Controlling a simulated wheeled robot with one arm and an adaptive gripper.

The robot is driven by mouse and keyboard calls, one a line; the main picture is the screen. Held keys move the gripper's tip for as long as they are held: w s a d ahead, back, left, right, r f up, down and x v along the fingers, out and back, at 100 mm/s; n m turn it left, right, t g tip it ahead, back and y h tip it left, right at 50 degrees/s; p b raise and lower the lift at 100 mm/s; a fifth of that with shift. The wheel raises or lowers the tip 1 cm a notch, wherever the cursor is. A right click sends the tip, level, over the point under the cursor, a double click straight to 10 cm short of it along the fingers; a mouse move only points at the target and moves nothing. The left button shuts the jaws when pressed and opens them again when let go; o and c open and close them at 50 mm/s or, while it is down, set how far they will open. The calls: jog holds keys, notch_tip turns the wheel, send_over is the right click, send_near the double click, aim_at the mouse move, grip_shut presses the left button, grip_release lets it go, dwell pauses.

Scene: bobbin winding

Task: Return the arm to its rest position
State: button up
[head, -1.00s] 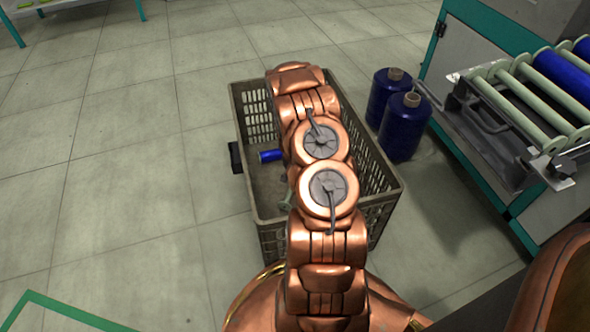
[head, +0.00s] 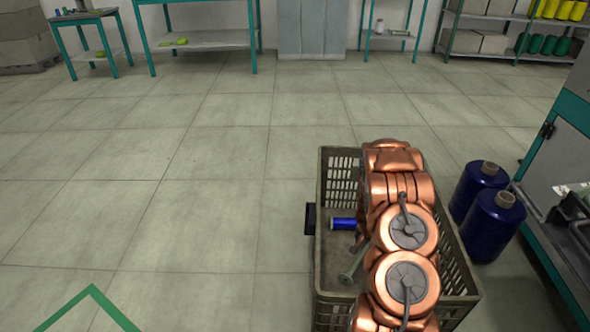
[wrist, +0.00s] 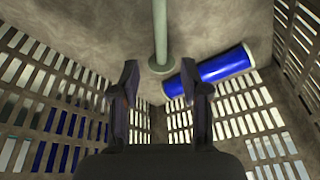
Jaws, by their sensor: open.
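My arm (head: 400,230) reaches over and down into a grey-brown slatted crate (head: 322,180) on the floor. A blue-wound bobbin (wrist: 222,65) lies on the crate floor, to the right of the fingers in the wrist view, and also shows in the head view (head: 343,223). A pale green bare bobbin (wrist: 160,30) lies beside it, its flange ahead of the gap between the fingers.
Crate walls (wrist: 45,105) surround the gripper. Two dark blue yarn cones (head: 495,225) stand right of the crate, beside a teal-and-grey machine (head: 562,150). Teal-legged tables (head: 205,40) and shelves (head: 500,40) stand at the back. The floor to the left is clear.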

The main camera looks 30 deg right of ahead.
jog(key=s+a+r+n+p, duration=0.15)
jog(key=a+r+p, duration=0.55)
jog(key=r, duration=0.8)
jog(key=a+r+n+g+y+p, duration=0.15)
jog(key=a+r+p, duration=0.5)
jog(key=r, duration=0.85)
jog(key=s+a+r+n+p, duration=0.1)
jog(key=a+r+n+p, duration=0.2)
jog(key=a+r+p, duration=0.85)
jog(key=s+a+r+n+p, duration=0.1)
jog(key=s+a+r+p, duration=0.15)
jog(key=r, duration=0.55)
jog(key=s+a+r+n+p, duration=0.1)
jog(key=s+a+r, duration=0.25)
jog(key=r, duration=0.35)
jog(key=s+a+r+n+p, duration=0.1)
jog(key=s+a+r, duration=0.25)
jog(key=r, duration=0.45)
jog(key=s+a+r+n+p, duration=0.1)
jog(key=s+a+r+p, duration=0.1)
jog(key=s+r+p, duration=0.1)
jog(key=s+a+r+n+g+p, duration=0.1)
jog(key=s+a+r+n+p, duration=0.1)
jog(key=s+r, duration=0.4)
jog(key=s+a+r+n+g+y+p, duration=0.1)
jog(key=s+a+r+p, duration=0.2)
jog(key=s, duration=0.4)
jog(key=shift+r+p, duration=0.8)
jog(key=shift+r, duration=0.15)
